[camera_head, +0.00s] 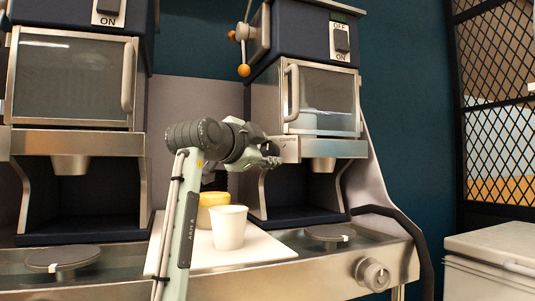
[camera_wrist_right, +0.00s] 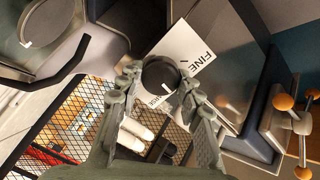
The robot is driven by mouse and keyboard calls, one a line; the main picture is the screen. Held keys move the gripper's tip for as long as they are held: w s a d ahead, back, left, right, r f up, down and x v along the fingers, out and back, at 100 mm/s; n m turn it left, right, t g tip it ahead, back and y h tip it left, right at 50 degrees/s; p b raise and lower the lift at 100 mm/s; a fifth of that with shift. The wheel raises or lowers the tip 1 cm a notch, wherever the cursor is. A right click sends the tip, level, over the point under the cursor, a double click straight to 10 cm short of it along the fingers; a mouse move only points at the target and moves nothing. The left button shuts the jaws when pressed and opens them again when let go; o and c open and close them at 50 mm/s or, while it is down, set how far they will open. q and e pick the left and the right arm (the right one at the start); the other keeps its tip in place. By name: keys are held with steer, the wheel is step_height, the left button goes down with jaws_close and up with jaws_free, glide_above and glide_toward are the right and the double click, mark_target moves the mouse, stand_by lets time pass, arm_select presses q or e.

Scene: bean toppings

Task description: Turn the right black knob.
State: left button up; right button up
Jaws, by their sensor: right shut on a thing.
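My right gripper (camera_head: 268,160) reaches in front of the right machine (camera_head: 294,42) in the head view, at the height of the ledge below its window. In the right wrist view a dark round knob (camera_wrist_right: 160,72) sits between the fingertips of this gripper (camera_wrist_right: 160,84), which is shut on it, one finger on each side. The knob stands in front of a white label panel (camera_wrist_right: 187,45) with "FINE" lettering. In the head view the knob cannot be made out behind the gripper. My left gripper is not in view.
A white cup (camera_head: 229,229) and a yellow container (camera_head: 211,202) stand on a white board (camera_head: 270,249) below my arm. A second machine (camera_head: 70,140) is at left. A handle with orange balls (camera_head: 243,34) sticks out at the right machine's side. A silver knob (camera_head: 372,273) is on the counter front.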

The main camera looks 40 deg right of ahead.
steer(key=shift+m, duration=2.1)
steer(key=shift+m+b, duration=0.3)
steer(key=shift+m, duration=0.4)
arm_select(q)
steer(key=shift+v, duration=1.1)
arm_select(e)
steer(key=shift+f+m, duration=0.1)
steer(key=shift+m, duration=0.8)
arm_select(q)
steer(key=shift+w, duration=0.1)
arm_select(e)
steer(key=o, duration=1.1)
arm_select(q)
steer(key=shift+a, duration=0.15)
arm_select(e)
steer(key=shift+o, duration=0.2)
